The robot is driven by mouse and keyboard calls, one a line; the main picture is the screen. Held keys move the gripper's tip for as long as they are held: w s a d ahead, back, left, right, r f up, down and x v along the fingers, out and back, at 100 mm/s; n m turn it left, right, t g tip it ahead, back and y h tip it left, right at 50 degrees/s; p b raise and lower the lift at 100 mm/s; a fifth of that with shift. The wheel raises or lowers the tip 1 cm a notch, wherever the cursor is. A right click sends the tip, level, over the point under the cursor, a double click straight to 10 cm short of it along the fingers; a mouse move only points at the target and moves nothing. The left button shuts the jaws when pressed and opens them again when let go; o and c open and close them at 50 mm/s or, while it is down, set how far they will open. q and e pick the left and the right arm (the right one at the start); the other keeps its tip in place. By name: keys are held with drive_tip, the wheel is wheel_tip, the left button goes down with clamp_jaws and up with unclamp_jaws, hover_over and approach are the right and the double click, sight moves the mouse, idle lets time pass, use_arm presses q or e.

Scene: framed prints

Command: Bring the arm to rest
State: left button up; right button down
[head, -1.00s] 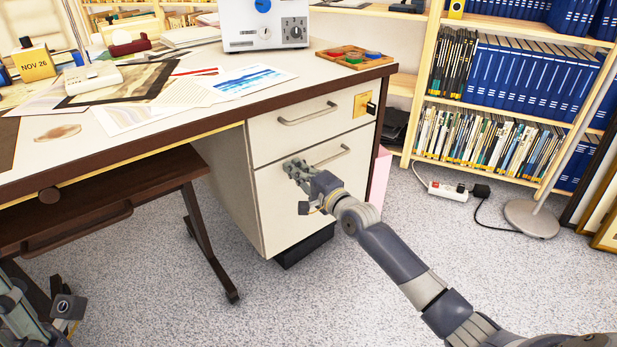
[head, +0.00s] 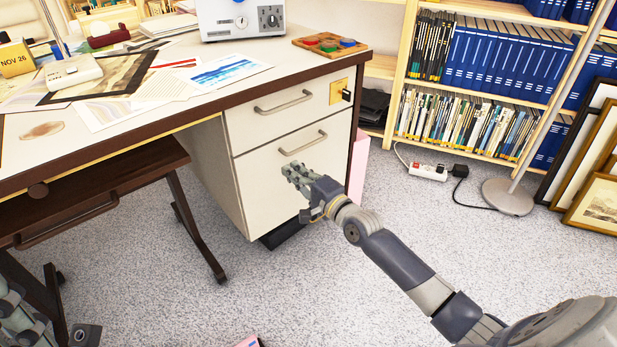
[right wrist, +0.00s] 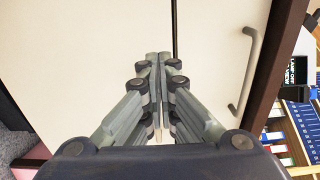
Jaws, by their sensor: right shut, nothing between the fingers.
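My right arm reaches in from the lower right in the head view. Its gripper (head: 291,172) is in front of the lower drawer (head: 262,189), just below the drawer's bar handle (head: 303,143). In the right wrist view the fingers (right wrist: 158,60) are together and empty, with the pale drawer front (right wrist: 90,40) behind them. Contact with the drawer front cannot be told. Part of my left arm (head: 18,312) shows at the lower left edge; its fingertips cannot be made out.
The desk (head: 215,95) has papers and a white device (head: 240,18) on top. Its upper drawer (head: 284,106) looks closed. A dark keyboard shelf (head: 100,190) is at left. A bookcase (head: 398,90), lamp base (head: 507,197) and framed prints (head: 592,203) stand right.

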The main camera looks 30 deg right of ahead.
drive_tip(key=shift+p+v, duration=0.65)
drive_tip(key=shift+v, duration=1.85)
